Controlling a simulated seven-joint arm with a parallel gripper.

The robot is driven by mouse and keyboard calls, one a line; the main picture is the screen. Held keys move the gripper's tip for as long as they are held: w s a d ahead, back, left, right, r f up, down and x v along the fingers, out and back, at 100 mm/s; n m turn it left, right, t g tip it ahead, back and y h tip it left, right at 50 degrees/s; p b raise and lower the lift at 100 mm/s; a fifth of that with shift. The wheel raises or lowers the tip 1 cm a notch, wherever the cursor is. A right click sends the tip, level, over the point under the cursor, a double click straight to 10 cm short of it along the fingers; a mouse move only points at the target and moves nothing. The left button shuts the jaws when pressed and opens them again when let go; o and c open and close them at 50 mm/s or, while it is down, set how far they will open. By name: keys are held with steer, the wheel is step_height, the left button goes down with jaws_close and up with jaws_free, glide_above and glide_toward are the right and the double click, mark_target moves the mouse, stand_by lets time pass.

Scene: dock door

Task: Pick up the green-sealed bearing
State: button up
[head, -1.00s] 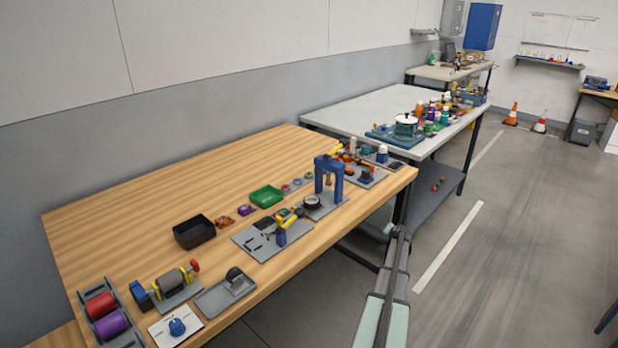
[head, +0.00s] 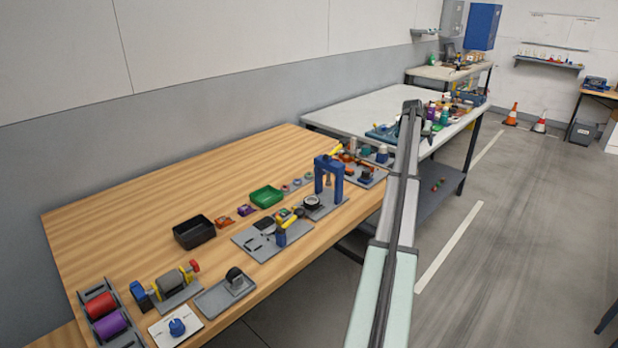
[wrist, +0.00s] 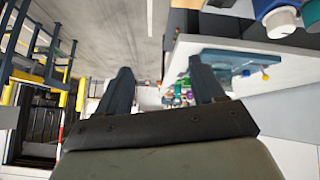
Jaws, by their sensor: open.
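Several small ring-shaped parts (head: 297,182) lie in a row on the wooden bench, just right of the green tray. They look like bearings, but they are too small here to tell which one has the green seal. My gripper (wrist: 160,66) is open in the wrist view, with nothing between its two dark fingers. It is away from the rings, and no ring shows in the wrist view. In the head view my arm reaches up over the right end of the bench, and the gripper itself is hard to make out.
The wooden bench (head: 130,215) holds a green tray (head: 266,197), a black bin (head: 194,233), a blue press (head: 328,176) and a grey fixture plate (head: 262,246). A pale table (head: 350,109) with bottles stands behind. The bench's rear left is clear.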

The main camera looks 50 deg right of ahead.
steer(key=w+a+r+m+y, duration=0.1)
steer(key=w+a+r, duration=0.15)
steer(key=w, duration=0.25)
steer(key=w+a+r+m, duration=0.1)
steer(key=w+a, duration=0.2)
steer(key=w, duration=0.2)
steer(key=m+y, duration=0.1)
steer(key=y, duration=0.6)
glide_above(309, 175)
steer(key=d, duration=0.1)
steer(key=f, duration=1.2)
steer(key=shift+w, duration=0.4)
steer(key=shift+s+a+f, duration=0.1)
steer(key=shift+f, duration=1.3)
steer(key=shift+a+f, duration=0.1)
steer(key=shift+f, duration=1.25)
steer(key=c, duration=1.1)
steer(key=shift+r, duration=0.15)
steer(key=shift+c, duration=0.2)
